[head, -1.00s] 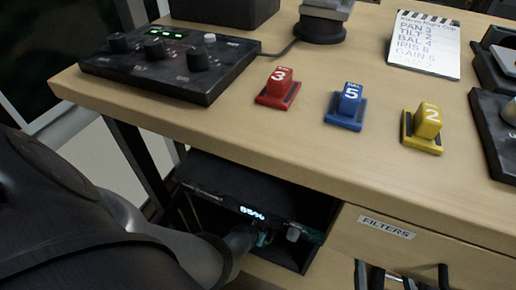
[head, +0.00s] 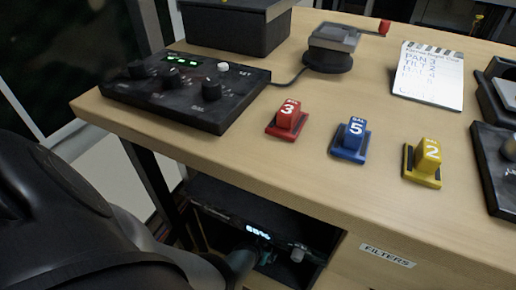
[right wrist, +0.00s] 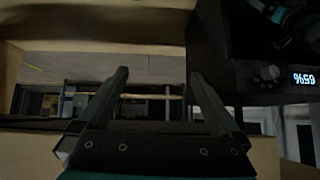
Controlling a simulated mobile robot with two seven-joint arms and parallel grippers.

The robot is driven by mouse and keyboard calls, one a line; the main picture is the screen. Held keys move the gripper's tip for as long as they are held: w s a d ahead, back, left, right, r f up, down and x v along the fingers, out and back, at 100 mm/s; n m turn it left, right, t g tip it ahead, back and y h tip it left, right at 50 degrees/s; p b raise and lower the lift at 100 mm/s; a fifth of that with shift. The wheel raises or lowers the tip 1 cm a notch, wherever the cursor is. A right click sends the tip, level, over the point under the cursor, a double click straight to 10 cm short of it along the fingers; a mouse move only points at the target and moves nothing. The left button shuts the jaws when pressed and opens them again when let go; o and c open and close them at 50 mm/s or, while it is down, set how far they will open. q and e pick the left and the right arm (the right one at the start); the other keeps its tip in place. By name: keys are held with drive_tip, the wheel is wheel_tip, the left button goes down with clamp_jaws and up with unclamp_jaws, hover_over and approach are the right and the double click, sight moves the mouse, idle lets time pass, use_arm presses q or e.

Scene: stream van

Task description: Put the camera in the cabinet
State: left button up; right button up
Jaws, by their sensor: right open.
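The cabinet (head: 222,200) is a dark box under the desk, with a lit percentage display and a small knob on its front. It also shows at the upper right of the right wrist view (right wrist: 220,60). My left arm reaches down to it, with the left gripper (head: 264,256) at its front beside the display, mostly hidden behind my arm; its jaws cannot be made out. My right gripper (right wrist: 158,95) is open with nothing between its fingers, beside the cabinet; the head view does not show it. I cannot clearly identify the camera in these views.
The desk (head: 230,155) overhangs the cabinet. On it are a control panel (head: 190,92), red (head: 287,120), blue (head: 350,140) and yellow (head: 424,163) numbered blocks, a round-based device (head: 328,60) and a cue card (head: 428,76). A "FILTERS" drawer label (head: 388,256) is right of the cabinet.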

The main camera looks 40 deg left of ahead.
use_arm(q)
drive_tip(key=p+v, duration=0.3)
use_arm(e)
drive_tip(key=s+d+g+h, duration=0.2)
drive_tip(key=s+d+g, duration=0.2)
drive_tip(key=d, duration=0.1)
use_arm(q)
drive_tip(key=shift+s+r+p, duration=0.25)
drive_tip(key=shift+r+p, duration=0.35)
drive_tip(key=shift+p, duration=0.05)
drive_tip(key=shift+s+d+r+p, duration=0.1)
drive_tip(key=shift+s+r+p, duration=0.15)
drive_tip(key=shift+r+p, duration=0.15)
use_arm(e)
drive_tip(key=shift+m+g, duration=0.3)
drive_tip(key=shift+g, duration=0.2)
drive_tip(key=f, duration=0.5)
drive_tip(key=shift+s+a+f, duration=0.1)
drive_tip(key=shift+s+f, duration=0.1)
drive_tip(key=shift+f, duration=0.05)
